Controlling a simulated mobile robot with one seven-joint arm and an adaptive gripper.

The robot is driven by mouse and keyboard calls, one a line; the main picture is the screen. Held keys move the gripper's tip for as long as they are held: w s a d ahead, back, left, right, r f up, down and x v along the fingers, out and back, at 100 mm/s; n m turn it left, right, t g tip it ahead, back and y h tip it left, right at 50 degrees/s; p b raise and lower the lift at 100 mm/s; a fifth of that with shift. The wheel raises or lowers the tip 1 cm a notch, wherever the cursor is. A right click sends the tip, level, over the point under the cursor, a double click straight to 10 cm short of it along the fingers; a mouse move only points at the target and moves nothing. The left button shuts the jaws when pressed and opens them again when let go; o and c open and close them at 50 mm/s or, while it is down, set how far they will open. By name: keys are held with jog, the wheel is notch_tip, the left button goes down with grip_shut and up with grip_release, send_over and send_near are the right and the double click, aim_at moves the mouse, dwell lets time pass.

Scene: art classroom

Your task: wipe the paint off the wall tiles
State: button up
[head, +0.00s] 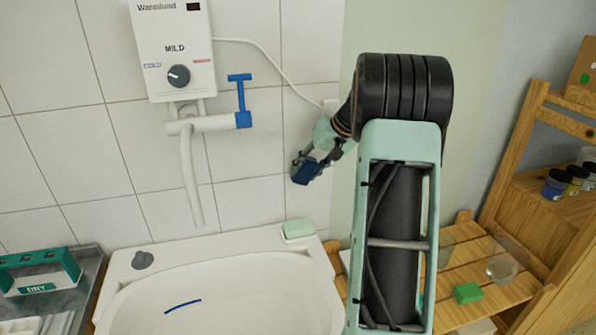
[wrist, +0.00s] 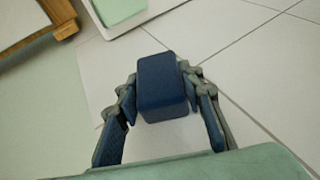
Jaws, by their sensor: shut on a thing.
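My gripper (head: 304,166) is shut on a dark blue block (wrist: 161,88), one finger on each side of it in the wrist view. The block also shows in the head view (head: 308,173), in front of the white wall tiles (head: 245,150) right of the tap. I cannot tell whether the block touches the tiles. I see no paint on the visible tiles; my arm and the block hide part of the wall. A short blue streak (head: 183,304) lies inside the white basin (head: 240,275).
A water heater (head: 172,50) with a blue-handled tap (head: 241,100) hangs on the wall at left. Green soap (head: 298,229) lies on the basin rim. A rack marked DRY (head: 40,272) stands left. A wooden bench (head: 470,260) holds a green block (head: 467,293); paint jars (head: 557,184) stand right.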

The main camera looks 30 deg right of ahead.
jog(key=shift+d, duration=0.1)
jog(key=shift+w+a+f+b, duration=0.1)
jog(key=shift+a+b, duration=0.25)
jog(key=shift+a, duration=0.45)
jog(key=w+a+b, duration=0.1)
jog(key=w+a, duration=0.1)
jog(key=a, duration=0.7)
jog(key=shift+r+b, duration=0.2)
jog(key=shift+b, duration=0.1)
jog(key=s+a+b, duration=0.1)
jog(key=s+b, duration=0.2)
jog(key=s, duration=0.3)
jog(key=shift+f+b, duration=0.15)
jog(key=shift+b, duration=0.25)
jog(key=shift+a, duration=0.1)
